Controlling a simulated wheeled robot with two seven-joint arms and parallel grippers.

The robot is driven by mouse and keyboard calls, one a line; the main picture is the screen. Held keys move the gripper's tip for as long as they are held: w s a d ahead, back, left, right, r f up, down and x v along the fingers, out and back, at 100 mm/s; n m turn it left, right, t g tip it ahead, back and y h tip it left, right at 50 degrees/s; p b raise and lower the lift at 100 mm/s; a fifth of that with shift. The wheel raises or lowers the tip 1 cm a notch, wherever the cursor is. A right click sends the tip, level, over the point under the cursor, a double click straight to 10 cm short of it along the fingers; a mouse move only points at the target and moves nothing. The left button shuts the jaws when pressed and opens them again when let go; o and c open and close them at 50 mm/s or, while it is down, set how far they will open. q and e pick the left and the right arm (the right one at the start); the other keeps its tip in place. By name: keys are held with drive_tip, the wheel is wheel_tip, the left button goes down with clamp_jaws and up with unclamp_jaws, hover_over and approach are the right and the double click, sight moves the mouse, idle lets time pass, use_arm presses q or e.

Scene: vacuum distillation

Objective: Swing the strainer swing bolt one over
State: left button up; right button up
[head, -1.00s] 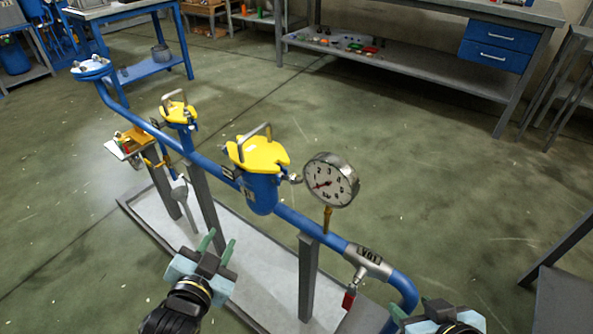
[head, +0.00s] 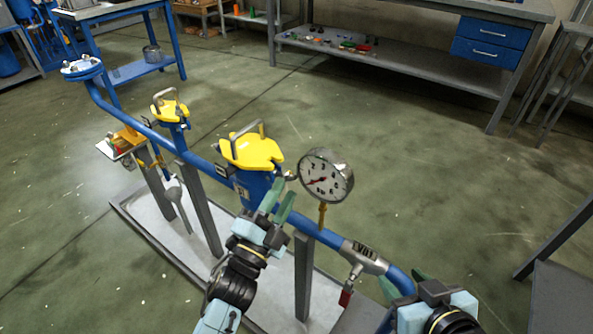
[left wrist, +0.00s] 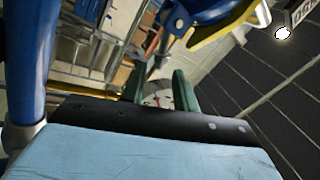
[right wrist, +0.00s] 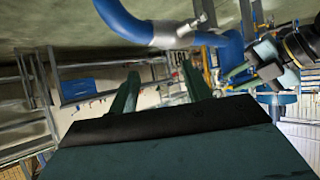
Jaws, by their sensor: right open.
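The nearer blue pot (head: 247,187) with a yellow lid (head: 250,151) and metal handle sits on the blue pipe. A smaller pot with a yellow lid (head: 170,107) stands farther left. I cannot tell which one is the strainer, and no swing bolt shows clearly. My left gripper (head: 276,203) is open and appears empty, just in front of the nearer pot and hiding part of it. In the left wrist view the yellow lid edge (left wrist: 222,28) is above the open fingers (left wrist: 160,88). My right gripper (head: 404,282) is open and empty beside the pipe's near bend; its fingers show in the right wrist view (right wrist: 157,90).
A round pressure gauge (head: 326,175) stands on the pipe right of the nearer pot. A valve labelled V01 (head: 364,256) with a red-tipped handle (head: 345,297) is nearer. Grey posts rise from a pale tray (head: 262,295). A workbench (head: 395,72) stands behind; the floor between is clear.

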sight(292, 178)
use_arm(q)
drive_tip(key=b+x, duration=0.1)
drive_tip(key=x, duration=0.5)
drive_tip(key=shift+w, duration=0.15)
drive_tip(key=shift+w+d+r, duration=0.15)
drive_tip(key=shift+w+d, duration=0.05)
drive_tip(key=shift+w, duration=0.15)
use_arm(e)
wheel_tip(292, 178, up, 6)
drive_tip(key=w+a+t+y, duration=0.1)
drive_tip(key=w+a+t, duration=0.1)
drive_tip(key=t, duration=0.2)
drive_tip(key=shift+w+r+y, duration=0.15)
drive_tip(key=shift+w+y, duration=0.25)
use_arm(q)
drive_tip(key=shift+c, duration=0.4)
clamp_jaws()
